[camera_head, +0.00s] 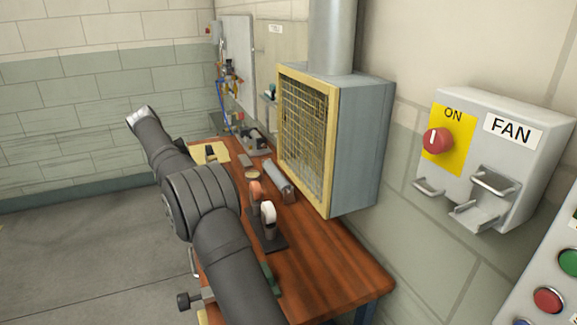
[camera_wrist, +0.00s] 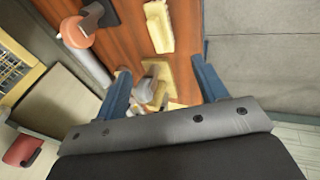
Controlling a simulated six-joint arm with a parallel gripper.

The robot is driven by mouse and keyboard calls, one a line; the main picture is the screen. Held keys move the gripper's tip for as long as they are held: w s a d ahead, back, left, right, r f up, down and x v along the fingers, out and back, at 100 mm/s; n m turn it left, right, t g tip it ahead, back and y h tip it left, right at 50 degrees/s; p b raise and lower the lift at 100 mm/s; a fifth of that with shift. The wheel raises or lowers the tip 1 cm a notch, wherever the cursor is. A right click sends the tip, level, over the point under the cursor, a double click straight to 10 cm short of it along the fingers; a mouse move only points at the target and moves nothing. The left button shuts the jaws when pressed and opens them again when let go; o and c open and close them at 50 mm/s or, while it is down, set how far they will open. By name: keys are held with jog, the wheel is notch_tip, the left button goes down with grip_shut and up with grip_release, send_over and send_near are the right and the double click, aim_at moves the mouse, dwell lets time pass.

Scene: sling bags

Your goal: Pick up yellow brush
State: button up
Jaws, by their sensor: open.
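In the wrist view my gripper (camera_wrist: 162,86) is open, its two blue fingers spread above the wooden table (camera_wrist: 125,22). A pale yellow, elongated object (camera_wrist: 158,28) lies on the table beyond the fingertips, near the table edge; it may be the yellow brush, but I cannot make out bristles. Another yellowish piece (camera_wrist: 183,75) with a grey and white thing (camera_wrist: 143,92) beside it shows between the fingers, partly hidden by the gripper body. Nothing is clearly held. In the head view my arm hides part of the table, and I cannot make out the fingers.
A caged fan box (camera_head: 360,145) stands along the table's wall side. A grey cylinder (camera_head: 279,180), an orange-topped stand (camera_head: 255,190) and a white-topped one (camera_head: 268,213) are in front of it. A vise (camera_head: 252,140) sits farther back. The table's near right part is clear.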

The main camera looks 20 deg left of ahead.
jog(key=w+d+g+y, duration=0.1)
jog(key=w+d+y, duration=0.25)
jog(key=d, duration=0.25)
jog(key=shift+y, duration=0.55)
jog(key=x, duration=0.8)
jog(key=s+x, duration=0.1)
jog(key=x, duration=0.3)
jog(key=shift+s+d+f, duration=0.1)
jog(key=shift+d+f, duration=0.3)
jog(key=shift+f, duration=0.05)
jog(key=shift+w+x, duration=0.2)
jog(key=shift+x, duration=1.2)
jog(key=shift+w+x, duration=0.2)
jog(key=shift+x, duration=1.2)
jog(key=shift+r, duration=0.2)
jog(key=shift+c, duration=0.4)
jog(key=c, duration=1)
